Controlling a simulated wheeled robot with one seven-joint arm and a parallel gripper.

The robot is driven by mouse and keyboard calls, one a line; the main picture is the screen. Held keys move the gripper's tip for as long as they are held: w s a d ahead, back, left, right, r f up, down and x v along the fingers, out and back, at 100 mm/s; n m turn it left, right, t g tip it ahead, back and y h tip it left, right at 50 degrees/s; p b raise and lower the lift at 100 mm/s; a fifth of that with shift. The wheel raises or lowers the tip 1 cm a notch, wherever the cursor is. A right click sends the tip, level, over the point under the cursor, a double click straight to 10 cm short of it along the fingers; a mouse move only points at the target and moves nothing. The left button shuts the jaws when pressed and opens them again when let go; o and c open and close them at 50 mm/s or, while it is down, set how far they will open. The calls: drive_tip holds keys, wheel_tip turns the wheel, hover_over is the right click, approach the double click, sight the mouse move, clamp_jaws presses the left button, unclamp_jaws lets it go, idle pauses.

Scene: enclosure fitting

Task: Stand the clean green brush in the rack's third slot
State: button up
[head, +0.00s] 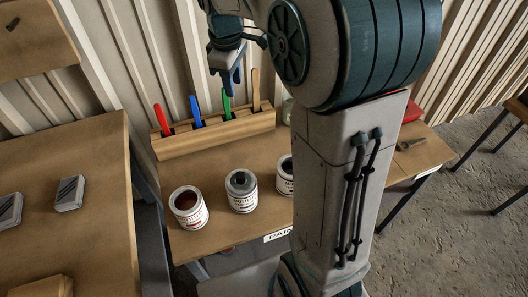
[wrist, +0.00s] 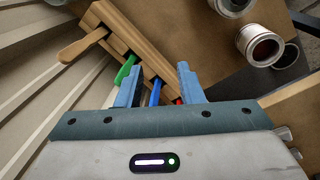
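The wooden rack (head: 218,136) stands at the back of the table, with several handles upright in a row. The green brush (head: 226,105) is third from the left in the head view, in the rack. It also shows in the wrist view (wrist: 125,70), close to the left finger. My gripper (head: 232,82) is above the rack, near the top of the green handle. In the wrist view my gripper (wrist: 160,84) has its fingers apart, with nothing visibly held. The blue handle (wrist: 155,93) shows beyond the gap. The bristles are hidden, so I cannot tell whether they are clean.
A red handle (head: 162,120), a blue handle (head: 195,110) and a plain wooden handle (head: 256,90) also stand in the rack. Paint cans (head: 189,208) (head: 241,190) stand in front of it. A corrugated wall (head: 165,50) is close behind. My arm hides part of the table.

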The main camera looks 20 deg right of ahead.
drive_tip(key=s+f+m, duration=0.2)
drive_tip(key=s+m, duration=0.1)
drive_tip(key=s, duration=0.4)
drive_tip(key=s+f+m+t, duration=0.1)
drive_tip(key=s+m, duration=0.3)
drive_tip(key=s, duration=0.3)
drive_tip(key=s+f+m, duration=0.2)
drive_tip(key=s+m, duration=0.1)
drive_tip(key=s, duration=0.3)
drive_tip(key=shift+s+d+f+m+t+y, duration=0.15)
drive_tip(key=shift+s+f+m+t+y, duration=0.15)
drive_tip(key=shift+s+f, duration=0.1)
drive_tip(key=shift+r, duration=0.1)
drive_tip(key=shift+w+p+v, duration=0.25)
drive_tip(key=shift+p+v, duration=0.9)
drive_tip(key=shift+r, duration=0.1)
